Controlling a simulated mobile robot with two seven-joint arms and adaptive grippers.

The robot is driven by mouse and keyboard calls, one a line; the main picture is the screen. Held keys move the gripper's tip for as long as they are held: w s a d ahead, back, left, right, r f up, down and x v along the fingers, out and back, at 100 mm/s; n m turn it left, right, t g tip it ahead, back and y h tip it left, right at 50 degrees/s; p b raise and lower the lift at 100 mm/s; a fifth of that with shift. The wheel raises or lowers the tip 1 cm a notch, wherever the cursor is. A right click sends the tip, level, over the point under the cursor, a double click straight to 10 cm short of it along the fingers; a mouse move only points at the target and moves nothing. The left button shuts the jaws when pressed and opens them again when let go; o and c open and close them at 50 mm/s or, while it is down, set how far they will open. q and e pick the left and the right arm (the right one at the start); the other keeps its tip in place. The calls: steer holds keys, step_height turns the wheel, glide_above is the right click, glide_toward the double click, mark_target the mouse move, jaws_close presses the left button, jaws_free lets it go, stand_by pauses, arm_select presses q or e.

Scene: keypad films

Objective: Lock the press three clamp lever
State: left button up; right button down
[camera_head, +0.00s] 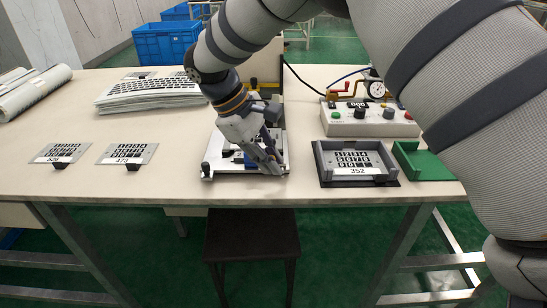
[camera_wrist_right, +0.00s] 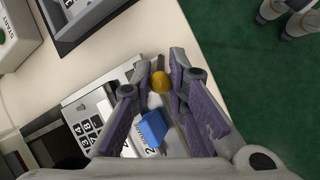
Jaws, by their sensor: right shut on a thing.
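The press fixture (camera_head: 209,143), a light metal plate with a keypad film, stands near the table's front edge, largely hidden by my right arm. My right gripper (camera_head: 270,163) reaches down over its front right part. In the right wrist view, my right gripper (camera_wrist_right: 160,72) is closed around a small yellow knob (camera_wrist_right: 160,84), which looks like the end of a clamp lever. The lever's shaft is mostly hidden. A blue block (camera_wrist_right: 152,128) sits on the fixture between the fingers' bases. The fixture's number cannot be read. My left gripper is out of view.
Right of the fixture are a dark tray (camera_head: 318,160) holding a film marked 352, a green tray (camera_head: 428,166), and a control box (camera_head: 370,126) with a gauge. Two films (camera_head: 60,152) (camera_head: 128,152) lie at left, before a film stack (camera_head: 150,92). The table's front edge is close.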

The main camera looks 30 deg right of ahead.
steer(key=shift+f, duration=0.1)
steer(key=c, duration=1.5)
jaws_free()
steer(key=shift+c, duration=0.2)
steer(key=shift+a, duration=0.1)
steer(key=v, duration=1.2)
